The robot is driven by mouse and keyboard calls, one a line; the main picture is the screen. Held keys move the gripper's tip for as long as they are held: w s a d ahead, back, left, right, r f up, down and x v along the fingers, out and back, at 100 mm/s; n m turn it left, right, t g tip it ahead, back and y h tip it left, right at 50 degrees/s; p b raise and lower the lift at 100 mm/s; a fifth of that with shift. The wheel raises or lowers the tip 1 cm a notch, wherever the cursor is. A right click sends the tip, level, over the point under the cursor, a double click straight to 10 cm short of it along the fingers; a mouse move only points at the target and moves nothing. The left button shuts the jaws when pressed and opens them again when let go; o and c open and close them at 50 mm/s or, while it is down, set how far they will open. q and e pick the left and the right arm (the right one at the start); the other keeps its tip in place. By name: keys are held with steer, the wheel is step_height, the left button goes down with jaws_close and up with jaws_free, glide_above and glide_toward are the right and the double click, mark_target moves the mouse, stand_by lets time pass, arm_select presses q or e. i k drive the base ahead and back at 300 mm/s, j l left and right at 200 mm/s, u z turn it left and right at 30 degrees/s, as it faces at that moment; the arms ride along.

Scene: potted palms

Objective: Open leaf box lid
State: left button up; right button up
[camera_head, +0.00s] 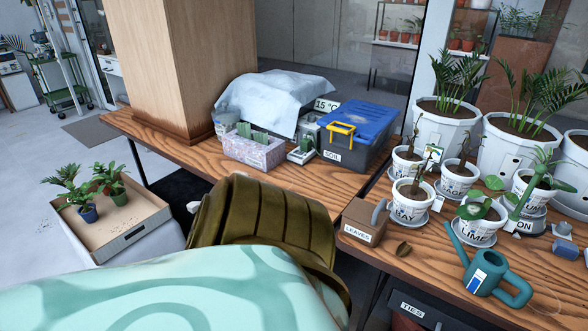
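The leaf box (362,236) is a small brown box labelled LEAVES. It stands at the left edge of the right wooden table. A grey curved piece (379,211) shows at its upper right; I cannot tell if it is a lid handle. The top looks covered, but the view is too small to be sure how the lid sits. A dry brown leaf (404,249) lies on the table just right of the box. Neither of my grippers can be made out in this view.
White pots labelled BAY (408,208) and LIME (478,228) stand close behind and right of the box. A teal watering can (488,272) is at the right front. A blue-lidded SOIL bin (355,139) stands on the back table.

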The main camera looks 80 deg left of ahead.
mark_target(368, 206)
steer(key=u, duration=2.05)
